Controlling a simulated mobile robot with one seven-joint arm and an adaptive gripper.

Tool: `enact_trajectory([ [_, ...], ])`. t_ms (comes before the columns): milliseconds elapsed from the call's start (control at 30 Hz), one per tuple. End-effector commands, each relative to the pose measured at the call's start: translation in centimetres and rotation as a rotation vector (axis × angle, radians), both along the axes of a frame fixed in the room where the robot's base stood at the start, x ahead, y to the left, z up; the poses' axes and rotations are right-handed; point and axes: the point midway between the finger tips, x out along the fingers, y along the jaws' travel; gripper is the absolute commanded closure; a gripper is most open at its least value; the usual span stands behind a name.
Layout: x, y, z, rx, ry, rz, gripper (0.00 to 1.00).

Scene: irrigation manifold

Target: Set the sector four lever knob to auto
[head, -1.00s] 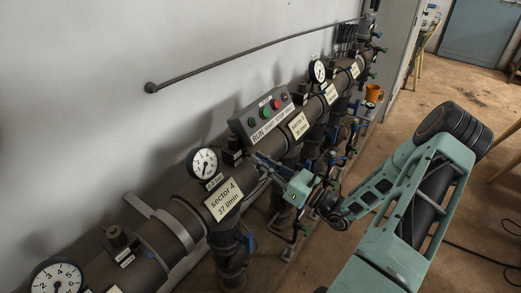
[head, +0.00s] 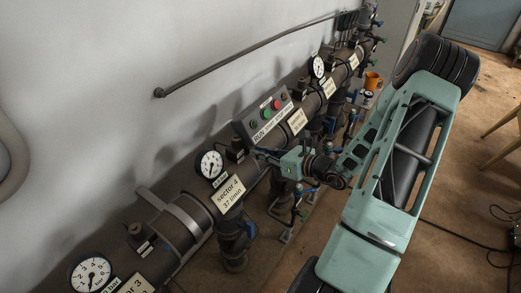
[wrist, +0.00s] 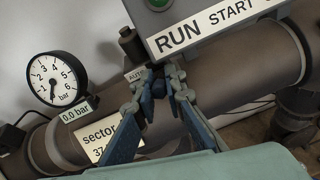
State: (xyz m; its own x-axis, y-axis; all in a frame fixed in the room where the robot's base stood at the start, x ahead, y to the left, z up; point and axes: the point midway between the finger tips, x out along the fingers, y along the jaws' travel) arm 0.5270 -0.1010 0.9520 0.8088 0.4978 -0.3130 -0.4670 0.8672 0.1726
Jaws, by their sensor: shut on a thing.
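The sector 4 plate (head: 228,193) is on the dark pipe, and it shows partly behind a finger in the wrist view (wrist: 96,146). Above it on the pipe stands a dark upright fitting (wrist: 131,43) with a small AUTO label (wrist: 136,76) at its foot. My gripper (wrist: 163,76) has its fingertips together just right of that label, below the control box. It is shut on the lever knob, which the fingertips mostly hide. In the head view my gripper (head: 258,153) reaches the pipe from the right. The lever's exact setting cannot be read.
A control box with buttons (head: 265,117) sits close above my gripper. A gauge (head: 209,164) is at the left, and it reads near the low end in the wrist view (wrist: 53,80). Valves and small pipes stand below. An orange mug (head: 374,81) is farther back.

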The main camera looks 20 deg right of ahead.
Motion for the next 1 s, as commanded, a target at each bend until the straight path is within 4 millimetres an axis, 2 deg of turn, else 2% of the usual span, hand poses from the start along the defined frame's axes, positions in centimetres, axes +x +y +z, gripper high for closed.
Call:
enact_trajectory([
  [433, -0.03, -0.04, -0.08, -0.005, 0.011, -0.001, 1.00],
  [467, -0.03, -0.04, -0.08, -0.005, 0.011, -0.001, 0.87],
  [600, -0.01, -0.02, -0.05, -0.005, 0.010, -0.001, 0.72],
  [867, 0.00, 0.00, 0.01, -0.005, 0.008, 0.000, 0.71],
  [1000, -0.61, -0.42, 0.31, -0.005, 0.008, -0.001, 0.71],
])
